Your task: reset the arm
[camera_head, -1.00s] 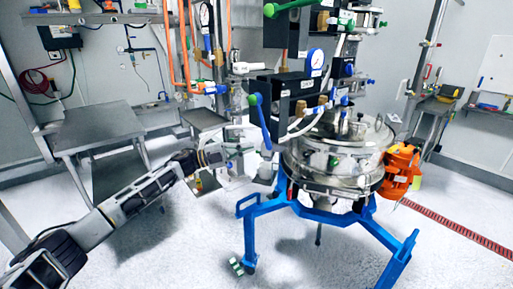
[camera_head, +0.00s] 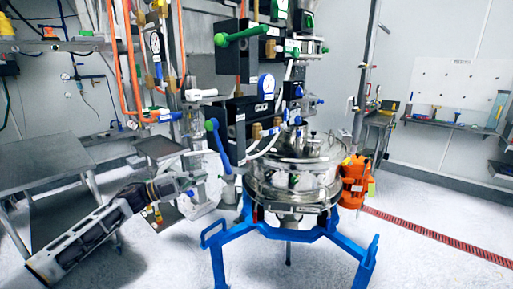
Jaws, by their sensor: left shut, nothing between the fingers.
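The powder sifter (camera_head: 292,180) is a round, shiny steel vessel on a blue frame (camera_head: 290,229), right of the middle in the head view. An orange motor (camera_head: 355,181) is on its right side. My left arm comes in from the lower left. My left gripper (camera_head: 190,184) is at its far end, left of the sifter and its blue lever (camera_head: 218,145). The gripper is small here and overlaps clear and metal parts behind it. It looks shut and empty, apart from the sifter. My right gripper is out of view.
A steel table (camera_head: 40,163) stands at the left behind my arm. Pipes, gauges and valves with a green handle (camera_head: 241,36) rise above the sifter. A wall shelf (camera_head: 450,124) is at the right. White floor is open at the lower right, crossed by a red drain strip (camera_head: 440,238).

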